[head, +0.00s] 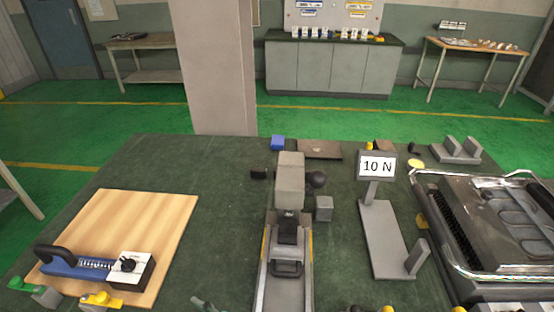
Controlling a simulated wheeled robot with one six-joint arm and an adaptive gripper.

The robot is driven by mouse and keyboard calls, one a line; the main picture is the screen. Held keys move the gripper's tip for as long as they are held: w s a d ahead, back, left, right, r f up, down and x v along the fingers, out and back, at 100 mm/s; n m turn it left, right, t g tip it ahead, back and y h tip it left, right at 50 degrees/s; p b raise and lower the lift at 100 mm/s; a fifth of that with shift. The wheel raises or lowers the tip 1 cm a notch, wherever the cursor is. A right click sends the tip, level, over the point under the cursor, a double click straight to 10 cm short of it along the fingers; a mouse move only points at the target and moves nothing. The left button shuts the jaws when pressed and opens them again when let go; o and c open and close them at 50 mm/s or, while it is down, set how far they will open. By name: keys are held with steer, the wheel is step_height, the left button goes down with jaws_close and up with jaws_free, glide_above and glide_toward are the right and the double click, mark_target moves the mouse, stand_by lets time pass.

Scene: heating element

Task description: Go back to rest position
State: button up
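I cannot make out my gripper's fingers in the head view. A grey upright block (290,180) and a silver, yellow-edged piece (288,265) with a black handle-like part stand at the centre front; some of this may be my own arm or column, and I cannot tell which. A dark grill-like appliance (470,190) with a looped heating element (515,213) and a chrome rail sits at the right of the green table. A blue device (72,266) with a black handle and coil lies on a wooden board (150,215) at the left, beside a white box with a black knob (130,265).
A grey stand with a "10 N" sign (377,166) is right of centre. A pillar (220,70) stands beyond.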

steer(key=d+f+m+t, duration=0.1)
steer(key=d+f, duration=0.1)
steer(key=d, duration=0.2)
steer(key=d+f+m+t+h, duration=0.1)
steer(key=d+f, duration=0.1)
steer(key=d, duration=0.1)
steer(key=s+d+f+m+h, duration=0.1)
steer(key=d+f, duration=0.1)
steer(key=d, duration=0.2)
steer(key=shift+d+f+m+t, duration=0.3)
steer(key=shift+d+m+t, duration=0.05)
steer(key=shift+m+t, duration=0.05)
steer(key=s+d+f+m+t+h, duration=0.1)
steer(key=s+d+f+m+h, duration=0.15)
steer(key=d, duration=0.35)
steer(key=s+d+f+m+t+h, duration=0.1)
steer(key=s+d+t+h, duration=0.1)
steer(key=s+d, duration=0.3)
steer(key=s+d+r+m+h, duration=0.2)
steer(key=s+d, duration=0.4)
steer(key=s, duration=0.2)
steer(key=s+d+r+m+t+h, duration=0.1)
steer(key=s+d+r+m+h, duration=0.1)
steer(key=s+d, duration=0.4)
steer(key=shift+s+d+r+t+h, duration=0.3)
steer(key=shift+s+r+h, duration=0.25)
steer(key=shift+s, duration=0.4)
